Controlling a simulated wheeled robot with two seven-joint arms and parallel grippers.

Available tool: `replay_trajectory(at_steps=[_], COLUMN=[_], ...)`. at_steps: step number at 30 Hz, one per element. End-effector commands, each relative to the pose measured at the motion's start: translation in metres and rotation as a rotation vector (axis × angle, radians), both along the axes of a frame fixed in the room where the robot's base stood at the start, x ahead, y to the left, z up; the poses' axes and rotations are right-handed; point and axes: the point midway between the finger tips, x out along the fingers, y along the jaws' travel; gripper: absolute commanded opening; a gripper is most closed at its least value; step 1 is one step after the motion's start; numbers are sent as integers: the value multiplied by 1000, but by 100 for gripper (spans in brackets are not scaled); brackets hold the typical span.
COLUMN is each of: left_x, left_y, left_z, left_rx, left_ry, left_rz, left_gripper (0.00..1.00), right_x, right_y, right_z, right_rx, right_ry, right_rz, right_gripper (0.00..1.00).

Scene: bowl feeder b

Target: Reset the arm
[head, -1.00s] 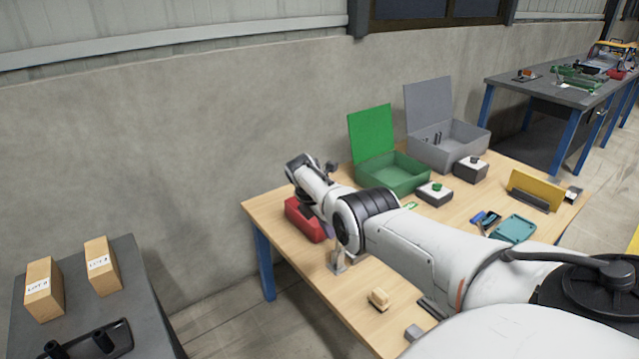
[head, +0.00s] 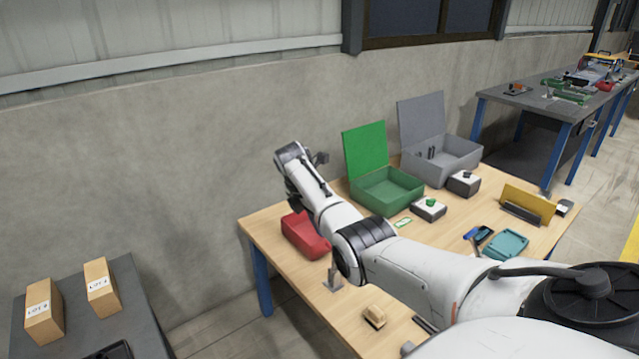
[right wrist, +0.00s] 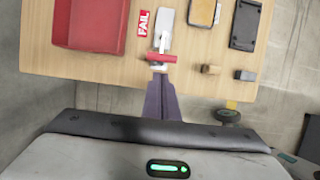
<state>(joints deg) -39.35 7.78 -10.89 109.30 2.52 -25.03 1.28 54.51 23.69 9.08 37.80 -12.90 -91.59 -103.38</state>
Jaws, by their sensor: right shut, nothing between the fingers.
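My right arm reaches in from the right in the head view, its wrist raised above the table's far left part. Its gripper is hidden behind the arm there. In the right wrist view my right gripper (right wrist: 160,80) is shut and empty, its dark fingers together above the table's edge. My left gripper is in neither view. The wooden table (head: 268,226) holds a red bin (head: 300,240), which also shows in the right wrist view (right wrist: 92,25).
An open green box (head: 385,198) and open grey box (head: 450,165) stand at the back. Two button boxes, a yellow panel (head: 525,202) and a teal tray (head: 505,246) lie right. A FAIL label (right wrist: 144,23) and a red-handled fixture (right wrist: 155,58) sit near my gripper. Two cartons stand left.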

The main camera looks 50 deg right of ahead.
Motion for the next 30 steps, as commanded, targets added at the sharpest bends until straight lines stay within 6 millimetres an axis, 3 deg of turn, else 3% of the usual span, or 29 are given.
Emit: replay_trajectory(at_steps=[12, 16, 20, 23, 26, 30], left_x=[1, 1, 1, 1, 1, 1], left_y=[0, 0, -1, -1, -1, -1], left_z=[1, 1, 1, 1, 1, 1], left_rx=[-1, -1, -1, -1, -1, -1], left_ry=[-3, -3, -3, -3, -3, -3], left_rz=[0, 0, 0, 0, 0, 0], left_gripper=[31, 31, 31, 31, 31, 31], right_x=[0, -1, -3, -9, -21, -52], right_y=[0, 2, 13, 34, 67, 130], right_z=[0, -15, -59, -103, -145, -194], right_rx=[0, -24, -88, -119, -101, 8], right_ry=[-1, -23, -117, -244, -379, -552], right_rz=[-1, -18, -71, -121, -175, -268], right_gripper=[0, 0, 0, 0, 0, 0])
